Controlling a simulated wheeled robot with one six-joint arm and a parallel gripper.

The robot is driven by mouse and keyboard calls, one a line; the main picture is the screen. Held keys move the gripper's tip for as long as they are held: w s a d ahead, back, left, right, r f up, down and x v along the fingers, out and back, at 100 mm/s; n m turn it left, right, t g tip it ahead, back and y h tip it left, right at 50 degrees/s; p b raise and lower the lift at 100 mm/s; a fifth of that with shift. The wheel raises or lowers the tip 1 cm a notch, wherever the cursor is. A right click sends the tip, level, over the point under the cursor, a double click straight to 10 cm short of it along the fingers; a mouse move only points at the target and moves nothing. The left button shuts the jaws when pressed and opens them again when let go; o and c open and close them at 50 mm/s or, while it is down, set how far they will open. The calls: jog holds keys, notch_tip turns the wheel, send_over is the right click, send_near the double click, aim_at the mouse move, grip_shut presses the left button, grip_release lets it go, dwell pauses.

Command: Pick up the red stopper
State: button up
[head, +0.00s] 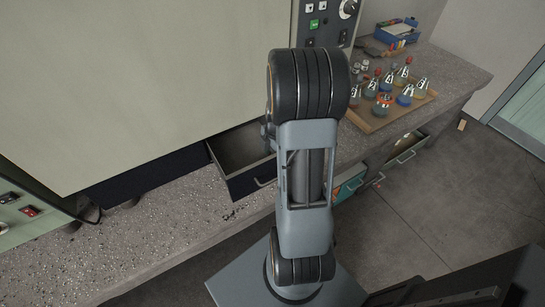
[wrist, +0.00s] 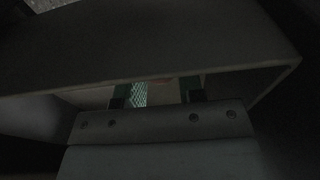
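The wrist view is very dark. My gripper (wrist: 162,94) shows its two fingers apart, with a gap between them and nothing clearly held. The fingers reach past the edge of a dark box-like wall (wrist: 150,45), apparently an open drawer. In the head view my arm stands in front of the open drawer (head: 228,176) and hides my gripper. I make out no loose red stopper there.
A wooden tray (head: 372,126) with several stoppered flasks stands on the speckled bench (head: 185,215) at the right. A blue box (head: 397,33) lies behind it. A large pale cabinet (head: 140,80) stands at the back.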

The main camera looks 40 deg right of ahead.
jog(key=c, duration=0.5)
